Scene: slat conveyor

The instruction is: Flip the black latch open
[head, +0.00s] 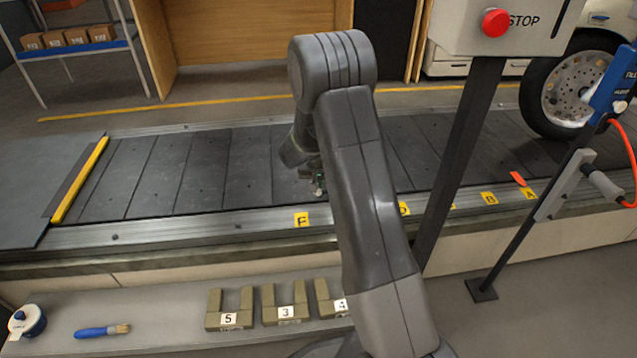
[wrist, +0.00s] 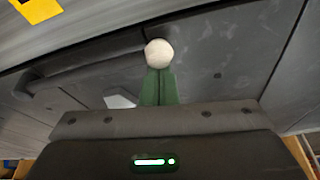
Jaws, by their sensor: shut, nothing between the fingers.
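My gripper (wrist: 159,75) shows in the wrist view as two green fingers closed together, pointing at the dark slats. A round whitish tip or knob (wrist: 158,53) shows at the fingers' end; I cannot tell whether it is part of the fingers. In the head view my gripper (head: 318,188) is low over the conveyor, partly hidden by my arm. I cannot make out a black latch for certain in either view. Dark shapes lie along the slat edge in the wrist view, and my arm hides part of the conveyor in the head view.
The slat conveyor (head: 200,172) runs across the scene, with yellow letter tags on its near rail (head: 220,221). A post with a red stop button (head: 495,22) stands right of my arm. A vehicle wheel (head: 572,90) is at the right. Numbered blocks (head: 229,319) lie in front.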

